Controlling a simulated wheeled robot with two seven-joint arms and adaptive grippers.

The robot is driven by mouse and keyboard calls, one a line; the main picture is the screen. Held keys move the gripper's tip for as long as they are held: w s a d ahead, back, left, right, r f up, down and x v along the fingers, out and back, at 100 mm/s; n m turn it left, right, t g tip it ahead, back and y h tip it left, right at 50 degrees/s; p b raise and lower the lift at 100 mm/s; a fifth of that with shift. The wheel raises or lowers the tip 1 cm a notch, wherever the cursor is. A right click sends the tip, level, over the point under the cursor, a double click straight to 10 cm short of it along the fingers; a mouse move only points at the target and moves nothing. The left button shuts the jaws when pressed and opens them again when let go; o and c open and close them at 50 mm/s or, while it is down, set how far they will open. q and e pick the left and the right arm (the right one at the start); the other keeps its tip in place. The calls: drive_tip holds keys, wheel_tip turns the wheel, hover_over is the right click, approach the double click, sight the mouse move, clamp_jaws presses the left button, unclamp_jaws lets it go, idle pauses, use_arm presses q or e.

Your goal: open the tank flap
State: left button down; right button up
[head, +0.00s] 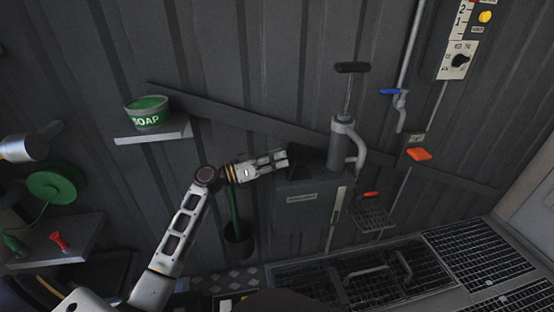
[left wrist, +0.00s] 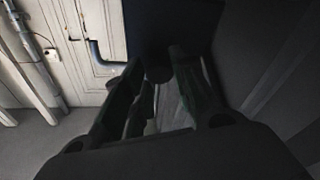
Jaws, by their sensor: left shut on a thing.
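The tank is a dark grey box (head: 305,205) with a small pale label, against the wall right of centre in the head view. Its dark flap (head: 308,160) shows at the top of the box and looks tilted up; its exact angle is hard to tell. My left gripper (head: 286,160) is at the flap's left edge, with its fingers shut on it. In the left wrist view the fingers (left wrist: 165,100) reach toward a dark panel (left wrist: 175,25), probably the flap. The contact itself is dark and partly hidden. My right gripper is not in view.
A soap tub (head: 147,113) sits on a shelf to the left. A green-handled tool stands in a dark holder (head: 238,240) below my left gripper. Floor grating (head: 480,260) lies at lower right.

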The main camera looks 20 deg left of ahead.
use_arm(q)
drive_tip(key=c, duration=1.3)
unclamp_jaws()
drive_tip(key=shift+r, duration=0.3)
drive_tip(key=shift+c, duration=0.2)
drive_tip(key=shift+o, duration=1)
drive_tip(key=shift+f, duration=0.25)
drive_tip(key=v, duration=1.2)
drive_tip(key=shift+c, duration=0.2)
